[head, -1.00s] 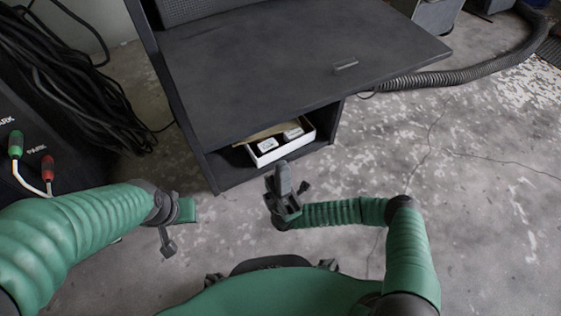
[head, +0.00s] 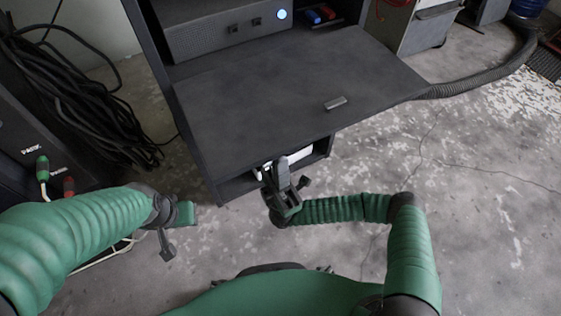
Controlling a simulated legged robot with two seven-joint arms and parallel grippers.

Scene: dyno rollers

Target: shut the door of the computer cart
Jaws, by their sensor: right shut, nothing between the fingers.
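The computer cart (head: 212,187) is a dark cabinet at the top middle of the head view. Its door (head: 270,95) is folded down and open, lying about flat, with a small grey handle (head: 335,103) near its outer right edge. My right gripper (head: 277,168) is shut and empty, just in front of the cart's lower shelf and below the door's near edge in the picture. I cannot tell how far it is from the door. My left gripper (head: 170,240) is at the lower left, apart from the cart; its fingers do not show clearly.
A computer case (head: 215,38) with a lit blue button sits inside the cart behind the door. A white box (head: 290,155) is on the lower shelf. Black cables (head: 75,95) hang at the left. A grey hose (head: 480,78) lies at the right.

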